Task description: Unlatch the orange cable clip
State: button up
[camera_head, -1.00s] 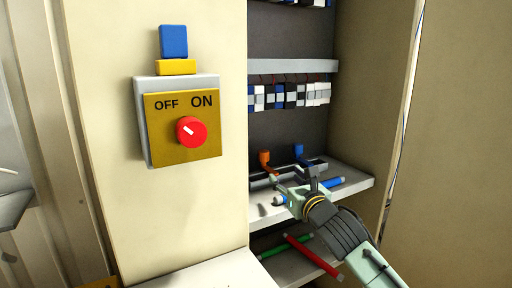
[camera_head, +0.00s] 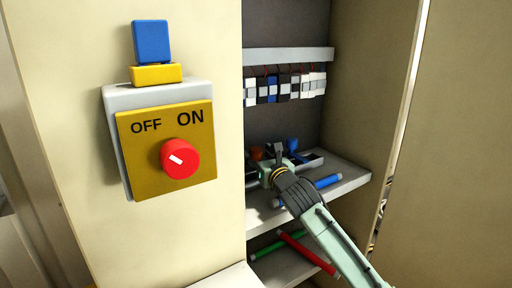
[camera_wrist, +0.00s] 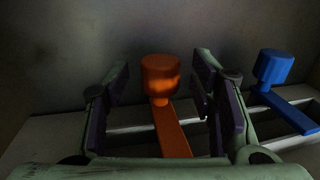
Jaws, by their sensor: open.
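The orange cable clip (camera_wrist: 162,80) stands at the middle of the wrist view, a round head on a flat bar that runs toward me. My gripper (camera_wrist: 160,100) is open, with one finger on each side of the clip and a gap on both sides. In the head view the clip (camera_head: 257,153) is small and partly hidden behind my gripper (camera_head: 272,155). A similar blue clip (camera_wrist: 274,66) stands to its right, outside my right finger; in the head view it also shows (camera_head: 292,144).
The clips sit on a grey tray (camera_head: 313,161) on a cabinet shelf (camera_head: 350,178). A blue cylinder (camera_head: 328,181) lies close beside my arm. A lower shelf holds green (camera_head: 270,250) and red (camera_head: 305,252) rods. A switch box (camera_head: 166,150) with a red knob is on the left panel.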

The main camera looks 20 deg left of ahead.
jog(key=shift+x, duration=1.25)
jog(key=shift+c, duration=0.5)
grip_shut()
